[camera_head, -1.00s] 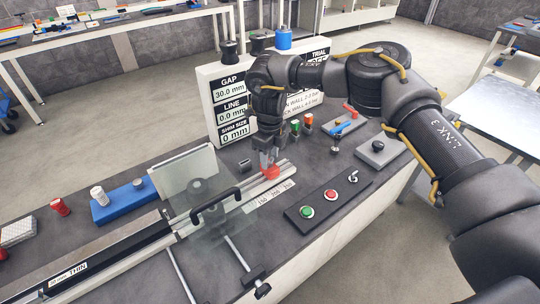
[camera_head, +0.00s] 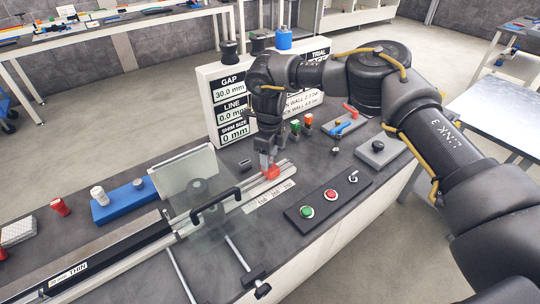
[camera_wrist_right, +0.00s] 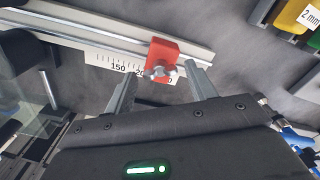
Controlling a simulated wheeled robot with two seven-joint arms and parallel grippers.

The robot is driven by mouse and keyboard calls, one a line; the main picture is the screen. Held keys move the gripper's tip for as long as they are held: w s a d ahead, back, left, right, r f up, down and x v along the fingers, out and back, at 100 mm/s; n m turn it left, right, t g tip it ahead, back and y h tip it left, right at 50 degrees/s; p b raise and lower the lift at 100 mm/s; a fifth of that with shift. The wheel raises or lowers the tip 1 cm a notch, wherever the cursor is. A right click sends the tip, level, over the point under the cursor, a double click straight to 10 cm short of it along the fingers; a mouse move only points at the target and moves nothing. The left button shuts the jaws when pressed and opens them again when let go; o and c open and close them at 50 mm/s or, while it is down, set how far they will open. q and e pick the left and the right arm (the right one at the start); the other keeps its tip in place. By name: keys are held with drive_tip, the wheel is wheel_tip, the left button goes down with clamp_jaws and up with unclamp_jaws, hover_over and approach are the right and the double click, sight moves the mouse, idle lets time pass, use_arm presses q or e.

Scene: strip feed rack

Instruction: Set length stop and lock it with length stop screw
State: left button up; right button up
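The length stop is a red block (camera_wrist_right: 163,55) on a pale metal rail; it also shows in the head view (camera_head: 271,172). The length stop screw (camera_wrist_right: 161,72) is a small metal wing screw on the side of the block facing my right gripper. My right gripper (camera_wrist_right: 162,85) is open; its two fingers are apart, one on either side of the screw. I cannot tell whether they touch anything. In the head view the right gripper (camera_head: 267,162) is just over the red block and partly hides it. My left gripper is not in view.
A printed scale (camera_wrist_right: 110,62) runs along the rail, its marks partly hidden by the stop. A clear guard with a black handle (camera_head: 216,203) stands left of the stop. A button panel (camera_head: 325,198) lies to the right. The display board (camera_head: 222,68) stands behind.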

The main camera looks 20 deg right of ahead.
drive_tip(key=shift+o, duration=0.5)
drive_tip(key=shift+r, duration=0.25)
wheel_tip(320, 180, up, 10)
drive_tip(key=b, duration=0.1)
drive_tip(key=shift+r+b, duration=0.15)
drive_tip(key=shift+b, duration=0.25)
